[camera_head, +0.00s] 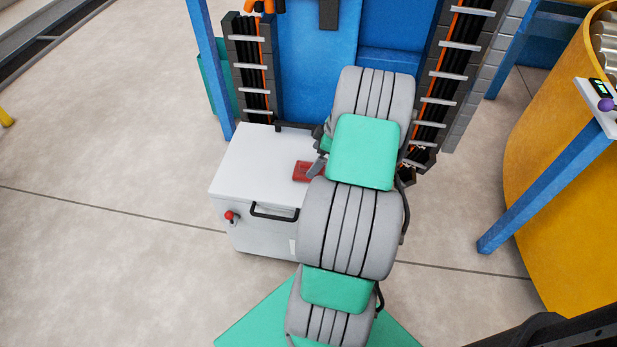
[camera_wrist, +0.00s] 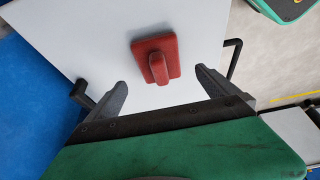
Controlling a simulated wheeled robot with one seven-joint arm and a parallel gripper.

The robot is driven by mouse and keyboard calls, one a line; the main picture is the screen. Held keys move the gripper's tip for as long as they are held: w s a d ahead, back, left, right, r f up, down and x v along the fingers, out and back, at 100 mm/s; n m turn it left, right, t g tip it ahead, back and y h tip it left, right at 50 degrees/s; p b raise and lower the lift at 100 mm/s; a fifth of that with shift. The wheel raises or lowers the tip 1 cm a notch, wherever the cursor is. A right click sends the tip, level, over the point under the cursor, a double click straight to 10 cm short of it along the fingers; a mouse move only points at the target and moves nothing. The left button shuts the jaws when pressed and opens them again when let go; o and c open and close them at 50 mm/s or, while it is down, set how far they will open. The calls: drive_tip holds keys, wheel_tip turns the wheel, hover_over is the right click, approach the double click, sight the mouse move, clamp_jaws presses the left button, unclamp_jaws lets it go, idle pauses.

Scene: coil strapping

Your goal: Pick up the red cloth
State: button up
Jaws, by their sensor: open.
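The red cloth (camera_wrist: 156,60) lies on the white top of a box-like cabinet (camera_wrist: 90,40). It looks like a flat red square with a raised ridge in its middle. In the head view the cloth (camera_head: 303,171) is partly hidden behind my arm, on the right part of the cabinet top (camera_head: 255,165). My gripper (camera_wrist: 160,86) is open and empty in the wrist view. Its two dark fingers are apart, one to each side below the cloth in the picture, and the cloth appears ahead of and between them. I cannot tell the exact height above it.
The cabinet has black handles (camera_head: 273,213) and a red knob (camera_head: 230,216) on its front. A blue frame with dark cable chains (camera_head: 250,70) stands behind it. A yellow curved body (camera_head: 560,150) and a blue leg (camera_head: 545,190) stand at right.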

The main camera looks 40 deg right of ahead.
sight(309, 164)
drive_tip(key=b+x, duration=0.1)
drive_tip(key=x, duration=0.5)
drive_tip(key=c, duration=1.6)
drive_tip(key=shift+r, duration=0.1)
drive_tip(key=shift+r, duration=0.1)
drive_tip(key=shift+r, duration=0.3)
wheel_tip(309, 164, up, 3)
drive_tip(key=shift+d+f+p, duration=0.1)
drive_tip(key=shift+f+p, duration=0.05)
drive_tip(key=shift+p, duration=0.35)
drive_tip(key=s+a+r, duration=0.2)
drive_tip(key=s+r, duration=0.1)
drive_tip(key=s, duration=0.1)
drive_tip(key=s+a+r+p, duration=0.1)
drive_tip(key=s+r, duration=0.2)
drive_tip(key=s, duration=0.1)
drive_tip(key=s+a+r+p, duration=0.1)
drive_tip(key=s+a+r, duration=0.1)
drive_tip(key=s, duration=0.3)
drive_tip(key=shift+a+r, duration=0.3)
drive_tip(key=shift+r, duration=0.4)
